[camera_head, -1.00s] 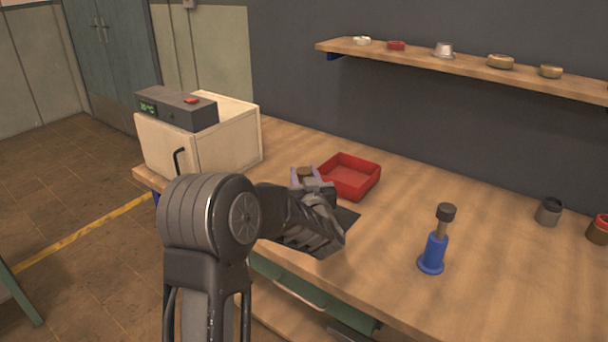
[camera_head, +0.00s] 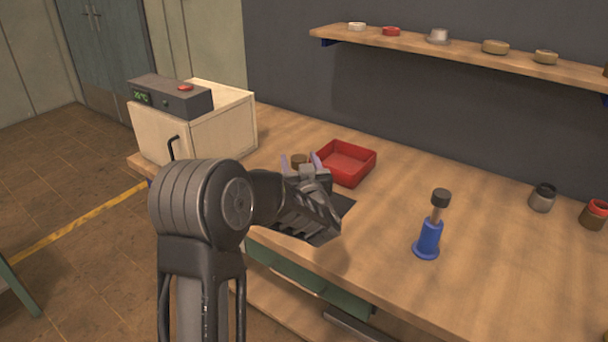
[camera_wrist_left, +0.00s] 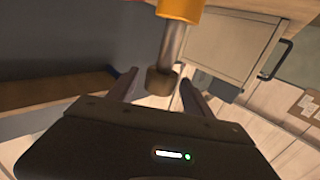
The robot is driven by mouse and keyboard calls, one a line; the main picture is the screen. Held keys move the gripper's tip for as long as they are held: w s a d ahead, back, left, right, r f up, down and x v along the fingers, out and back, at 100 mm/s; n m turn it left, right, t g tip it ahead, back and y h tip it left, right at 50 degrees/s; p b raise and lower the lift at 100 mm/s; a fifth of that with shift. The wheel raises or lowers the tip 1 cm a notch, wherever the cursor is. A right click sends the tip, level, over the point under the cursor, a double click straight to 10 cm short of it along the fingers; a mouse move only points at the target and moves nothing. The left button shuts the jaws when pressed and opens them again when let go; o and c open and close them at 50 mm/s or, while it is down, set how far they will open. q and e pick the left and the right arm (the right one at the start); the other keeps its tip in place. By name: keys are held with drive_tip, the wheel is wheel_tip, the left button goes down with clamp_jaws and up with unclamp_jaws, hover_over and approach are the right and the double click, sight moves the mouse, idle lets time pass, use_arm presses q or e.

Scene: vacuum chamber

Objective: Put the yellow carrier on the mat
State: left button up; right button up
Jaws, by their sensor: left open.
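The yellow carrier shows in the left wrist view as a yellow body (camera_wrist_left: 180,8) at the top edge, with a grey metal stem and a brown knob (camera_wrist_left: 160,82). The dark mat (camera_head: 343,204) lies on the bench, partly hidden behind my left arm. I cannot tell whether the carrier stands on it. My right gripper is not in view.
A red tray (camera_head: 345,163) stands just behind my gripper. A blue carrier (camera_head: 428,240) with a black knob stands to the right. A wooden box with a grey control unit (camera_head: 170,97) is at the left. Jars (camera_head: 542,198) stand far right; the bench's middle right is mostly clear.

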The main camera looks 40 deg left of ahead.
use_arm(q)
drive_tip(key=v, duration=1.1)
drive_tip(key=shift+s+d+b, duration=0.2)
drive_tip(key=shift+s+b, duration=0.05)
drive_tip(key=shift+b, duration=0.2)
